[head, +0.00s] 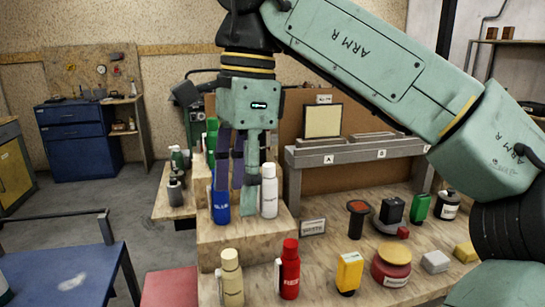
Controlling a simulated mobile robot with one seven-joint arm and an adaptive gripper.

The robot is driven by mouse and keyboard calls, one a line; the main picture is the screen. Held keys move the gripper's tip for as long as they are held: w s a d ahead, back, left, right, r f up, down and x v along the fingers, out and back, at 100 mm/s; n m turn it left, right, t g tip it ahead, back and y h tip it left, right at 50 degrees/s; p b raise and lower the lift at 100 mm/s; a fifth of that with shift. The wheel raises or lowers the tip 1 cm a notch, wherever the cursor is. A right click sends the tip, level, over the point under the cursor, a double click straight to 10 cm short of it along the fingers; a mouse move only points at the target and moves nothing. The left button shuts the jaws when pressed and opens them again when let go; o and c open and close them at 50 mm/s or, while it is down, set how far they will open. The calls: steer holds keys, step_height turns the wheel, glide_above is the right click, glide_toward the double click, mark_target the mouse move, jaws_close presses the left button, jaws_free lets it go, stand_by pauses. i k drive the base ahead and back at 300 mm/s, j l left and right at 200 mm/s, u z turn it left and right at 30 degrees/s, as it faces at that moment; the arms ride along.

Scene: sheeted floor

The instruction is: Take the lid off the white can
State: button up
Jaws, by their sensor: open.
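The white can (269,196) stands upright on a raised wooden block, with a narrower white top (269,170). My gripper (243,188) points straight down just left of it, its fingers spread and nothing seen between them. One finger overlaps the white can's left edge in the picture; I cannot tell whether it touches.
The wooden block (240,240) rises from the bench. A cream bottle (231,278), a red bottle (290,270) and a yellow item (349,273) stand in front. A grey rack (355,150) is behind at right, and a green can (212,135) behind at left.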

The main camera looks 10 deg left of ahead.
mark_target(268, 168)
steer(key=i, duration=1.05)
